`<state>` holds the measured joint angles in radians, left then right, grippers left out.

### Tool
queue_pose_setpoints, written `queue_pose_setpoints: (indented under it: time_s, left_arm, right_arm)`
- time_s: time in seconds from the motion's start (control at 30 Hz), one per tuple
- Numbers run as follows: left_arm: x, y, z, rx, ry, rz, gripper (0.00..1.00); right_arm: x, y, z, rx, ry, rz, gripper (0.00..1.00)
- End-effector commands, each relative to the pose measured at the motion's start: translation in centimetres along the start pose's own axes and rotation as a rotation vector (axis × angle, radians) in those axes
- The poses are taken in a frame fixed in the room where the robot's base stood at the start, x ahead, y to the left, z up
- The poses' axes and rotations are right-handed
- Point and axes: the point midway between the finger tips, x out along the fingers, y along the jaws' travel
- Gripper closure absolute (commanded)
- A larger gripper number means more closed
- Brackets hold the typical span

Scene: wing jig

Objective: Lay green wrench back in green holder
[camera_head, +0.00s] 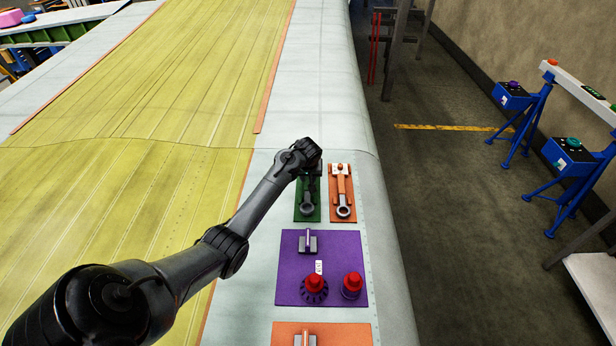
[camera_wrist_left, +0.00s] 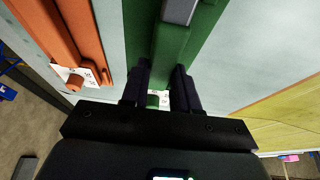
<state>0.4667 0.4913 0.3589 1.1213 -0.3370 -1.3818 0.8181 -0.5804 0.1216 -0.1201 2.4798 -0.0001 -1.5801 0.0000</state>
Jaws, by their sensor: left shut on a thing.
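The green holder (camera_head: 318,214) is a green mat on the pale wing edge, left of the orange one. The green wrench (camera_head: 307,209) is over it, with its grey ring end toward the bottom of the head view. My left gripper (camera_head: 311,171) is above the holder's far end, hiding much of the wrench's handle. In the left wrist view, its two fingers (camera_wrist_left: 163,78) are shut on the wrench's green handle (camera_wrist_left: 171,43), which lines up with the green holder (camera_wrist_left: 205,28). I cannot tell whether the wrench touches the holder. My right gripper is not in view.
An orange holder (camera_head: 333,214) with an orange-handled wrench (camera_head: 342,189) lies close on the right. A purple mat (camera_head: 290,267) with two red-topped tools (camera_head: 352,284) lies nearer. The yellow-green wing panel (camera_head: 130,190) is clear on the left; the wing's edge drops to the floor on the right.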

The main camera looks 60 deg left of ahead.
Motion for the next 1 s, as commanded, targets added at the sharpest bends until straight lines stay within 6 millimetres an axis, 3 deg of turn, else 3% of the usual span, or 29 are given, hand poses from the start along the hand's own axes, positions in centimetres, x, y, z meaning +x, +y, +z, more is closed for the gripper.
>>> queue_pose_setpoints:
  time_s: [1.0]
  left_arm:
    - [0.14, 0.07, -0.01, -0.001, 0.002, 0.001, 1.0]
  right_arm:
    - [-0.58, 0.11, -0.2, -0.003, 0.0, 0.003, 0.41]
